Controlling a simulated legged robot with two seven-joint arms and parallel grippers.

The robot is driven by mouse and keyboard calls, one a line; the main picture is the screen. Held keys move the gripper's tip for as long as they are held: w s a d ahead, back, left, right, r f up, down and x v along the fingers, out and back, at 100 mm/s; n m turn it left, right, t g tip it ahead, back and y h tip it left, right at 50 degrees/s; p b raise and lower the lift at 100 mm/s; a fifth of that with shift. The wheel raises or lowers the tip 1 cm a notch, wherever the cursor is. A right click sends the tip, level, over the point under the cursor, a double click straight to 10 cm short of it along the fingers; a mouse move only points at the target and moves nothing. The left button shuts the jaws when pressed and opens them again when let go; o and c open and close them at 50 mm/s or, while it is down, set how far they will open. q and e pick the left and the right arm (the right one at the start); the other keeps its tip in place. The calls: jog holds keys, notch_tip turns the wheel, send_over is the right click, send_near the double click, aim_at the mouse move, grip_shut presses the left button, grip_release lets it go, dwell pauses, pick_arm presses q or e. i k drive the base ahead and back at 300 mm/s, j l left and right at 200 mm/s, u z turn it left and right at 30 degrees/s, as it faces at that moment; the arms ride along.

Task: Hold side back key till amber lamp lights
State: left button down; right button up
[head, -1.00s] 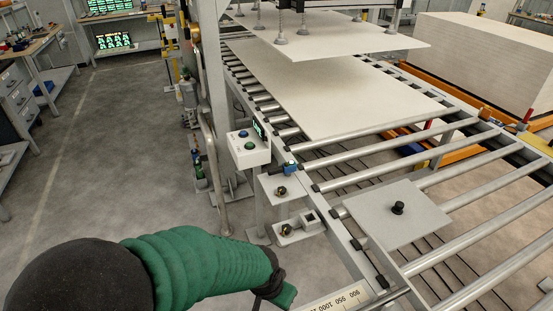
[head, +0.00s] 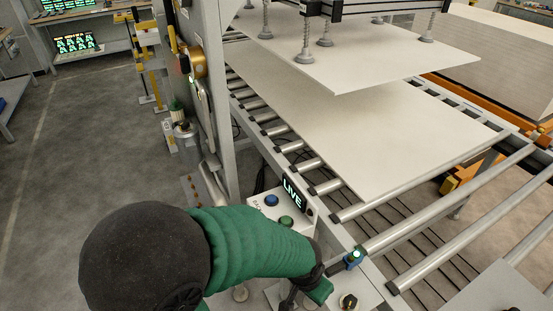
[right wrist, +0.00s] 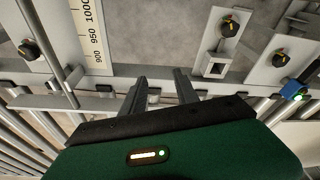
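A white control box (head: 262,212) beside the conveyor has a blue button (head: 271,200), a green button (head: 286,222) and a display (head: 292,193) reading LIVE. Partly hidden lettering runs beside the buttons. My left gripper (head: 302,295), on the green-sleeved arm, is low in the head view, nearer than the box and apart from both buttons. Its fingers are small and dark, so its opening is unclear. My right gripper (right wrist: 160,85) shows in the right wrist view with its fingers apart and nothing between them. I see no lit amber lamp.
A blue fitting (head: 353,259) with a glowing whitish-green light sits on the conveyor rail. Knobs on plates (head: 349,301) stand near it. Suction cups (head: 304,55) meet a raised pale board (head: 370,62) above another board (head: 350,120) on rollers. The floor at left is clear.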

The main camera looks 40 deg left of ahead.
aim_at(271, 199)
jog(key=i+j+z, duration=0.1)
jog(key=j+z, duration=0.15)
jog(key=j, duration=0.8)
jog(key=j+z, duration=0.2)
jog(key=j, duration=0.85)
jog(key=i, duration=0.05)
